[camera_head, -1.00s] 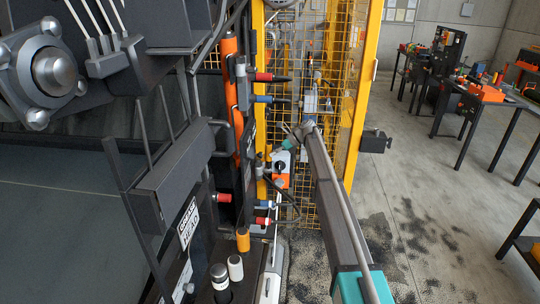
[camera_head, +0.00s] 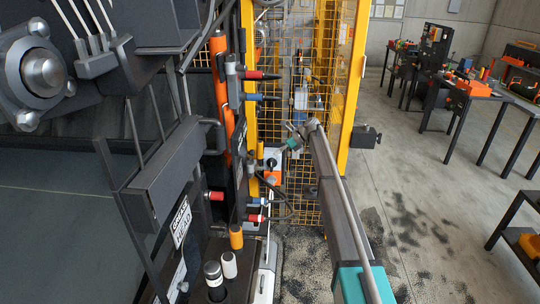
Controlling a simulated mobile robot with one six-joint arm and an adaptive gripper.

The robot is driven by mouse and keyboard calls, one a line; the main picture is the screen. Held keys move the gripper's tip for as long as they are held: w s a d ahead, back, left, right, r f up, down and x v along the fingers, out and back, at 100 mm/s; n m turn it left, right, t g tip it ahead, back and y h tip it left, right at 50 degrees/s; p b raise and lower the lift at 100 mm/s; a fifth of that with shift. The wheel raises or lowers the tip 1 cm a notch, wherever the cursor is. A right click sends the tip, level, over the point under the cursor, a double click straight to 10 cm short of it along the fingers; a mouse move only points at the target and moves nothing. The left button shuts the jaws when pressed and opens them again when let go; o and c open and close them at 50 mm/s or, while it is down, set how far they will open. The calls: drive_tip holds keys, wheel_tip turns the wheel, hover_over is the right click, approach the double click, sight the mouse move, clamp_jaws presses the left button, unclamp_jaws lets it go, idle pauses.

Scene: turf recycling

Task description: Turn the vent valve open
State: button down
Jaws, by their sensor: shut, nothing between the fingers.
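Several valve-like fittings with red and blue ends line the dark machine's right side. I cannot tell which one is the vent valve. An upper red one (camera_head: 262,75) sits above a blue one (camera_head: 262,97), and a lower red one (camera_head: 256,218) is near the floor unit. A white and orange box (camera_head: 272,178) stands between these groups. My gripper (camera_head: 272,162) is small and dark at the end of my arm, in front of or beside this box. It looks shut and empty; its fingertips are hard to make out, and I cannot tell whether it touches anything.
A yellow mesh fence (camera_head: 349,90) stands close behind my arm. Dark hoses hang near the box. Work tables (camera_head: 475,92) are far right, with open floor before them.

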drive_tip(key=shift+w+d, duration=0.65)
drive_tip(key=shift+d, duration=0.2)
drive_tip(key=shift+w+d, duration=0.6)
drive_tip(key=shift+d, duration=0.2)
drive_tip(key=s+d+f+n+t+h, duration=0.1)
drive_tip(key=s+d+n, duration=0.5)
drive_tip(key=s, duration=1.1)
drive_tip(key=s+d+f+n+t+h, duration=0.1)
drive_tip(key=s+d+f+n+h, duration=0.3)
drive_tip(key=s, duration=1.4)
drive_tip(key=s+d+f+n+t+h, duration=0.1)
drive_tip(key=s+d+f+n+h, duration=0.2)
drive_tip(key=s+d+n, duration=0.6)
drive_tip(key=s+n+h, duration=0.1)
drive_tip(key=s+h, duration=0.1)
drive_tip(key=s, duration=0.6)
drive_tip(key=shift+s+d+h, duration=0.3)
drive_tip(key=shift+h, duration=0.1)
